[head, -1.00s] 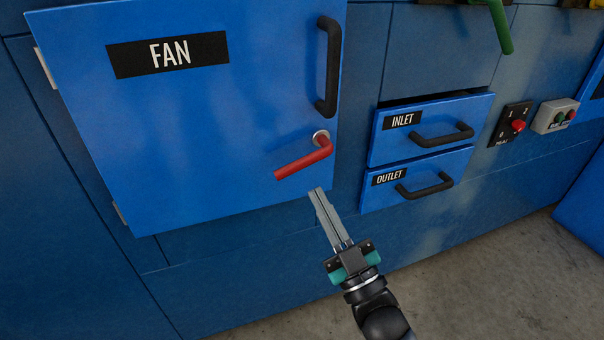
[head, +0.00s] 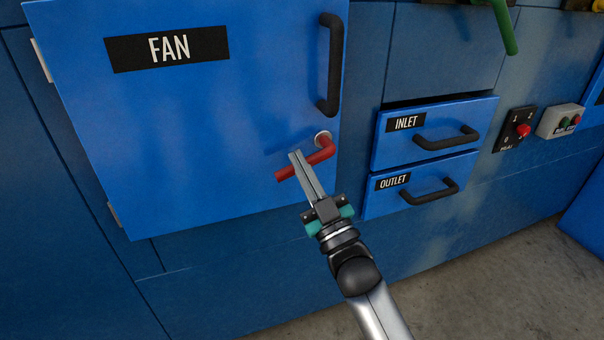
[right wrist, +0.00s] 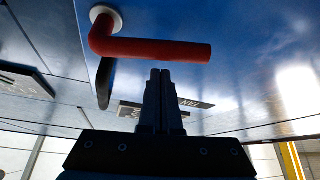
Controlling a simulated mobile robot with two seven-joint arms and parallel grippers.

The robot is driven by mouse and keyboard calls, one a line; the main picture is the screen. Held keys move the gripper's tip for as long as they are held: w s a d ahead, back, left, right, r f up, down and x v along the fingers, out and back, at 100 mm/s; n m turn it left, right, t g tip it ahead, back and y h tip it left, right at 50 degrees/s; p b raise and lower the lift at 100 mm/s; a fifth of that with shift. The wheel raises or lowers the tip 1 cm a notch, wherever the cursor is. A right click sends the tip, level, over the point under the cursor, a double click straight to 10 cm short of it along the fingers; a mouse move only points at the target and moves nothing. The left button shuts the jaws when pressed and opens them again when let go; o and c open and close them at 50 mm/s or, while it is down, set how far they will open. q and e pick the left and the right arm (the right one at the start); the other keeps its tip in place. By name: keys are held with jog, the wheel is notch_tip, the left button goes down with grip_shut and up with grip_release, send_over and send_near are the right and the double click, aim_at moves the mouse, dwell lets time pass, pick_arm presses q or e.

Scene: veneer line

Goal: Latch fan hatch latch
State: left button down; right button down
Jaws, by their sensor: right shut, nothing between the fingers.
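The blue fan hatch (head: 190,120) carries a black FAN label and a black vertical pull handle (head: 330,66). Its red latch lever (head: 322,155) sits at the lower right of the hatch on a pale round boss and points left, slightly downward. The lever also shows in the right wrist view (right wrist: 160,49). My right gripper (head: 297,155) is shut and empty. In the head view its fingers overlap the lever's middle; in the wrist view the fingertips (right wrist: 160,73) are just beside the lever, and I cannot tell if they touch. My left gripper is not in view.
The INLET drawer (head: 470,115) and OUTLET drawer (head: 385,205), with black handles, are right of the hatch. A rotary switch (head: 514,130) and a button box (head: 560,121) are farther right. Clear floor (head: 480,280) lies below.

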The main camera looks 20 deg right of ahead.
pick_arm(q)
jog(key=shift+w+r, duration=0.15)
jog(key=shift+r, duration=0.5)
pick_arm(e)
jog(key=shift+d+f, duration=0.15)
jog(key=shift+f, duration=0.3)
jog(key=shift+f+n+y, duration=0.15)
jog(key=shift+n+y, duration=0.15)
jog(key=shift+y, duration=0.1)
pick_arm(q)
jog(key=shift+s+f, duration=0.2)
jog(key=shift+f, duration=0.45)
pick_arm(e)
jog(key=shift+d+f+n+g+y, duration=0.1)
jog(key=shift+f+n+g+y, duration=0.35)
jog(key=shift+n, duration=0.45)
